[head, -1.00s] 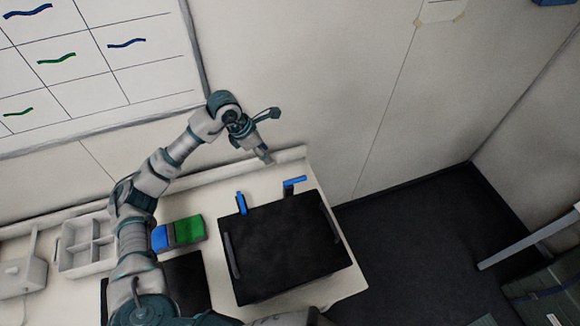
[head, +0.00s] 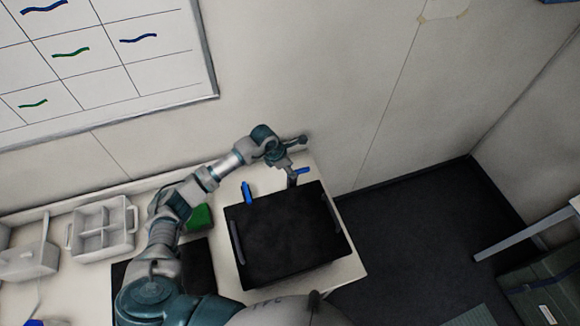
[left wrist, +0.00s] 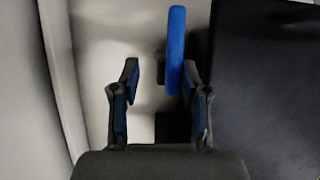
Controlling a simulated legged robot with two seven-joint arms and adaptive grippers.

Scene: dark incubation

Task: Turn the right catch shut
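The black box (head: 290,240) lies on the table, with two blue catches at its far edge. The right catch (head: 303,171) points sideways to the right, and the left catch (head: 247,192) points away from the box. My left gripper (head: 292,181) is at the right catch and hides part of it. In the left wrist view its fingers (left wrist: 160,78) are open and apart. The blue catch (left wrist: 176,45) there lies by the right finger, ahead of it and partly inside the gap; I cannot tell whether they touch. My right gripper is not in view.
A light divided tray (head: 103,228) stands at the left, with a green block (head: 200,217) partly behind my arm. The wall is close behind the table (head: 345,275). Open dark floor (head: 425,225) lies to the right.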

